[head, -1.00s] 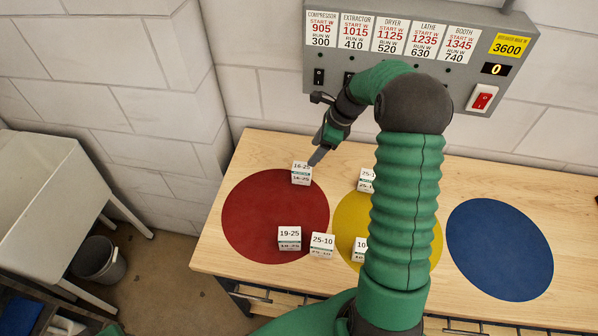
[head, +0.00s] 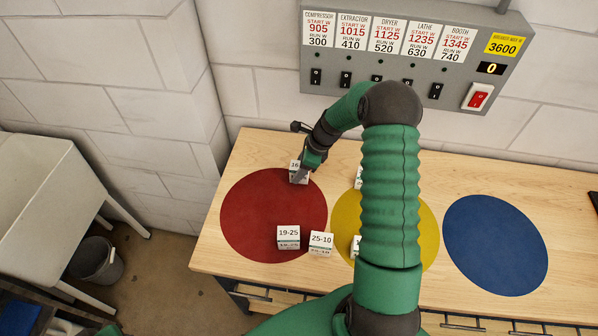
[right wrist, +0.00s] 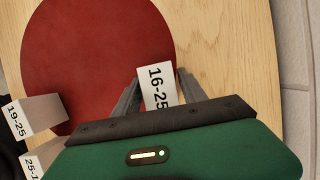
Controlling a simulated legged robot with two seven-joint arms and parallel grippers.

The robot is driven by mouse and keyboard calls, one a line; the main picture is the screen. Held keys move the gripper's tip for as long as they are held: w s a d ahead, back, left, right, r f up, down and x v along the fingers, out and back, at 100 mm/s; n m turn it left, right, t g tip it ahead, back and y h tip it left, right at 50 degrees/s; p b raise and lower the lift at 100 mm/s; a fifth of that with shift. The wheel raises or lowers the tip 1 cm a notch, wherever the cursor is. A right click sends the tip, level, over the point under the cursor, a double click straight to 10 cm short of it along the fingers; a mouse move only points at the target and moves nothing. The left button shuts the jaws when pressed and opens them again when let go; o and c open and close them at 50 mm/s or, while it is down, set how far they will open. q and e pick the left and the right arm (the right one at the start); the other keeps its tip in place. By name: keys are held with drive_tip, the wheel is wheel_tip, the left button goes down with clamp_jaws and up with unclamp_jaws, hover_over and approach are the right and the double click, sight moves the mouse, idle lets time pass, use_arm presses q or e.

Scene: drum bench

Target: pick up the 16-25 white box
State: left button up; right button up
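The white 16-25 box (head: 295,167) stands at the far edge of the red disc, partly hidden by my right gripper (head: 301,176). In the right wrist view the 16-25 box (right wrist: 158,88) sits between the two fingers of my right gripper (right wrist: 156,92). The fingers are apart, one on each side of the box, with a small gap visible at least on the left. My left gripper is not in view.
White boxes 19-25 (head: 288,237) and 25-10 (head: 320,243) stand near the red disc's (head: 260,215) front right. Two more boxes on the yellow disc (head: 425,225) are mostly hidden by my arm. The blue disc (head: 495,245) is empty. A grey switch panel (head: 400,85) hangs behind the bench.

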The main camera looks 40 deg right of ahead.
clamp_jaws()
drive_tip(key=shift+r, duration=0.1)
